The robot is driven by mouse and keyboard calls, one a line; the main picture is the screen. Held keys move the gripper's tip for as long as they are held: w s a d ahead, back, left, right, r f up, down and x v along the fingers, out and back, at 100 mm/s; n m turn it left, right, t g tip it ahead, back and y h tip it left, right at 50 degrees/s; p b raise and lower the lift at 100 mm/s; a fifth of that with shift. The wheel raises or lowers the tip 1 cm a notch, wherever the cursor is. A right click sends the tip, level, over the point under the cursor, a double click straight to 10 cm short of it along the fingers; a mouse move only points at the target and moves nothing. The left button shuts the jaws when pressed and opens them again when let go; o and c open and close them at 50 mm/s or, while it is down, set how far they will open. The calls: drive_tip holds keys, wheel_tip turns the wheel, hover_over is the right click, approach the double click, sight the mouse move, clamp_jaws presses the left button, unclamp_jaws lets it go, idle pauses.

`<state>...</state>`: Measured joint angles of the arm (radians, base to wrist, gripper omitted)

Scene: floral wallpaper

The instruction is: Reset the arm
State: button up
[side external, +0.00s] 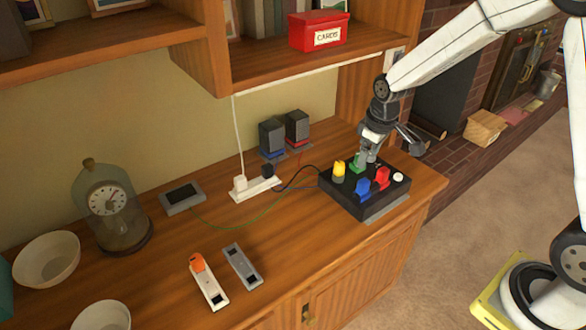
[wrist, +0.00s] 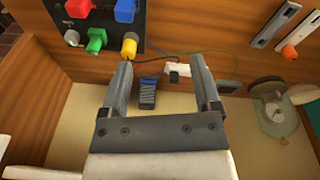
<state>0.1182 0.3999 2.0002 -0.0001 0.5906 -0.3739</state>
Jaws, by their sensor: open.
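My arm reaches in from the right in the side external view. My gripper (side external: 388,143) hangs over the far right part of a black control box (side external: 350,205) on the wooden counter. The box carries a yellow knob (side external: 339,168), blue (side external: 362,187) and red (side external: 382,178) pieces, a green piece (side external: 357,160) and a white button (side external: 398,177). In the wrist view my gripper (wrist: 163,75) is open, with nothing between its fingers. The yellow knob (wrist: 129,46) shows just beyond the left fingertip; I cannot tell whether they touch.
Two speakers (side external: 284,135) and a white power strip (side external: 255,187) stand behind and left of the box. Two switch plates (side external: 242,266) lie in front, left of the box. A glass-domed clock (side external: 110,205) and bowls are at the left. A shelf with a red card box (side external: 318,30) overhangs.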

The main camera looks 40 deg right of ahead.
drive_tip(key=s+a+m, duration=0.1)
drive_tip(key=s+a, duration=0.1)
drive_tip(key=s, duration=0.5)
drive_tip(key=s+a+m, duration=0.2)
drive_tip(key=s+a, duration=0.1)
drive_tip(key=s, duration=0.4)
drive_tip(key=shift+s+t, duration=0.25)
drive_tip(key=shift+t, duration=0.15)
drive_tip(key=shift+o, duration=0.3)
drive_tip(key=shift+r, duration=0.1)
